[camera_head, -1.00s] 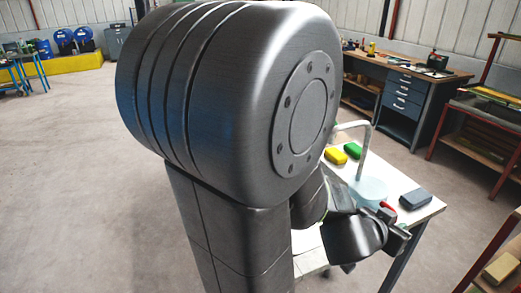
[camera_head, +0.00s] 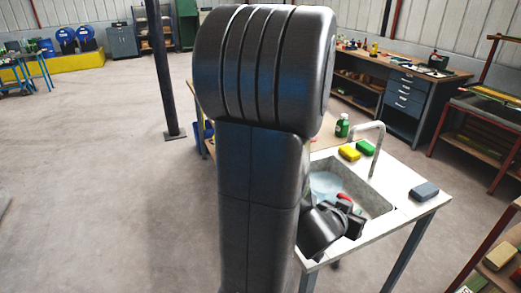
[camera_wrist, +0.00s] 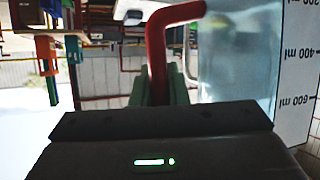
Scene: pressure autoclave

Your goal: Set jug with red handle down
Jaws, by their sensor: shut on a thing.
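The jug (camera_head: 325,184) is clear and pale blue, and in the head view it shows over the sink basin (camera_head: 377,203). I cannot tell if its base touches anything. Its red handle (camera_head: 344,196) faces my gripper (camera_head: 352,207), which is partly hidden behind my wrist. In the wrist view my gripper (camera_wrist: 163,92) is shut on the red handle (camera_wrist: 156,62). The jug wall (camera_wrist: 238,50) fills the upper right there, with its ml scale upside down in the picture.
The white sink table (camera_head: 405,212) carries a tap (camera_head: 380,138), a yellow sponge (camera_head: 349,153), a green sponge (camera_head: 365,148), a dark blue-grey block (camera_head: 424,191) and a green bottle (camera_head: 342,127). Bare worktop lies to the right of the basin. My arm hides the table's left part.

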